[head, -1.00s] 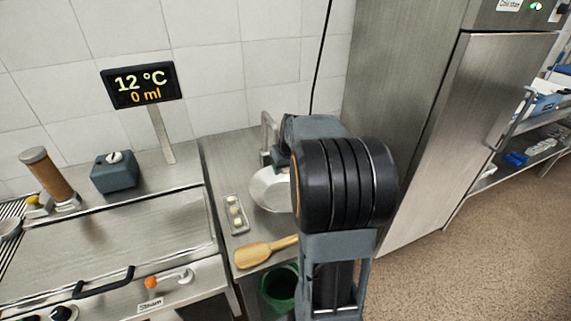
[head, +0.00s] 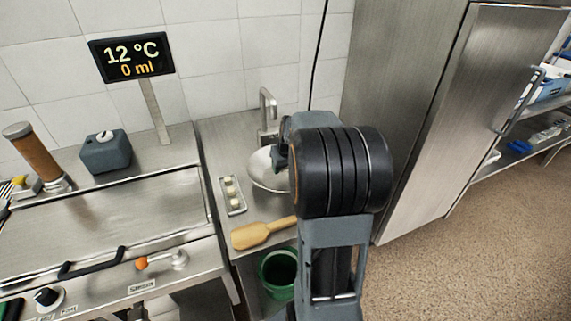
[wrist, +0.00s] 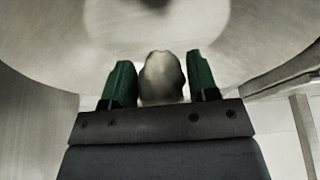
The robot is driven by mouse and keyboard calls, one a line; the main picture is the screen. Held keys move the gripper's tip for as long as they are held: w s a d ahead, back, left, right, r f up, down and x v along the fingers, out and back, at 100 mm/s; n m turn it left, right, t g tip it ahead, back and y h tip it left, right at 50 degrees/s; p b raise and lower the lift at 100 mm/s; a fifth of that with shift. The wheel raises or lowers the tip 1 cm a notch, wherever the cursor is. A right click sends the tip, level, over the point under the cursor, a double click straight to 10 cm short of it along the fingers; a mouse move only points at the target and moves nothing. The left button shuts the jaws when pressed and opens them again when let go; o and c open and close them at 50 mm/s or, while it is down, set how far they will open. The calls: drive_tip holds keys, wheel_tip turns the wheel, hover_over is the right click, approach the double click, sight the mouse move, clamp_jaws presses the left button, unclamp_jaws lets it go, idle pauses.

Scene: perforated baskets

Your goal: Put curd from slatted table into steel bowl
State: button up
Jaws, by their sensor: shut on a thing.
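The curd (wrist: 162,78) is a small whitish lump. In the wrist view it sits between the two green fingers of my gripper (wrist: 160,70), which is shut on it. The steel bowl (head: 258,170) stands on the steel counter below the tap, and its right part is hidden behind my arm. A curved metal inner surface, which looks like the bowl (wrist: 50,50), fills the upper wrist view around the fingers. In the head view my gripper is at the bowl's upper right, with its fingertips hidden. The slatted table cannot be made out.
The tap (head: 267,105) rises behind the bowl. A small tray of pale round pieces (head: 240,210) lies left of it, with a wooden paddle (head: 255,233) in front. A green bin (head: 278,275) is below. A steel fridge (head: 400,110) stands to the right.

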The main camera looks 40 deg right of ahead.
drive_tip(key=o, duration=1)
drive_tip(key=shift+r, duration=0.1)
wheel_tip(320, 180, up, 7)
drive_tip(key=p, duration=0.5)
